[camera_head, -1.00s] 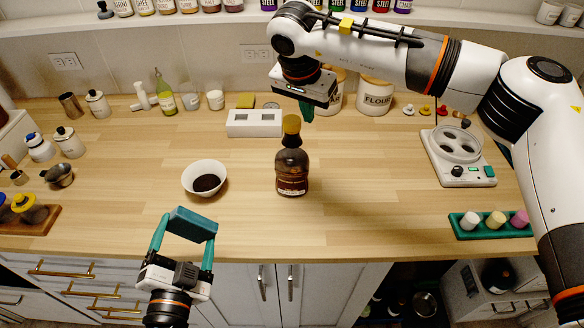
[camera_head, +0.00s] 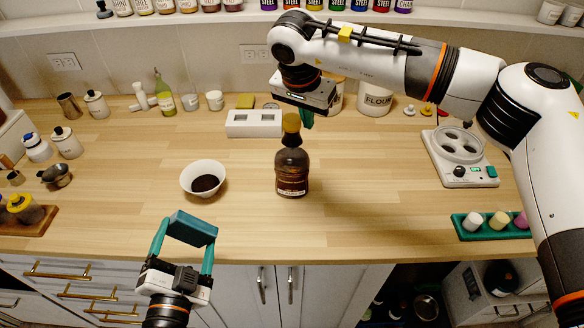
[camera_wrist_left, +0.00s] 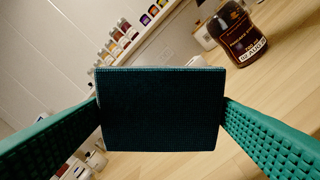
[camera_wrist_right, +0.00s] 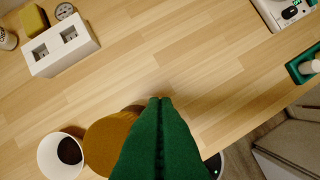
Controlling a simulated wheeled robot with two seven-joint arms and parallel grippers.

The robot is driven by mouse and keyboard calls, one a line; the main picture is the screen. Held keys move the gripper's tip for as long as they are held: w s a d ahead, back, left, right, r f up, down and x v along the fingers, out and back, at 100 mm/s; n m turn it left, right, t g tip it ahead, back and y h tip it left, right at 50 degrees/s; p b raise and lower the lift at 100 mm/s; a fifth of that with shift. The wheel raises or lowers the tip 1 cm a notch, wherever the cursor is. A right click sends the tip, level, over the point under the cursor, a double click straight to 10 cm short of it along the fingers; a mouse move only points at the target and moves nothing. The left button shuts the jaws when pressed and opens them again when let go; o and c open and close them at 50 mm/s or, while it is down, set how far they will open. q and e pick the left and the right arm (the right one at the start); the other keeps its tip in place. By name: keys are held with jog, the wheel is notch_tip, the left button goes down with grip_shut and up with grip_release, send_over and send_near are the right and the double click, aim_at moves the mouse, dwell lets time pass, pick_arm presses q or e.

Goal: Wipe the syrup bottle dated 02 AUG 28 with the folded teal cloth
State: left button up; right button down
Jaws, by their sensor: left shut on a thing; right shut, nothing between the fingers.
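The dark brown syrup bottle (camera_head: 292,174) with a mustard-yellow cap stands upright mid-counter. My left gripper (camera_head: 188,231) is shut on the folded teal cloth (camera_head: 193,227), held in front of the counter's edge, left of and nearer than the bottle. The cloth fills the middle of the left wrist view (camera_wrist_left: 160,110). My right gripper (camera_head: 307,119) is shut and empty, just beside the cap (camera_wrist_right: 110,143); I cannot tell whether they touch.
A white bowl (camera_head: 190,182) with dark contents sits left of the bottle. A white two-slot block (camera_head: 254,131) stands behind. A white appliance (camera_head: 458,177) and a green tray (camera_head: 460,233) are at right. The counter between bottle and front edge is clear.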

jog(key=shift+f, duration=0.15)
notch_tip(320, 180, up, 6)
jog(key=p, duration=0.3)
dwell(0.4)
jog(key=b+v, duration=0.3)
jog(key=v, duration=0.9)
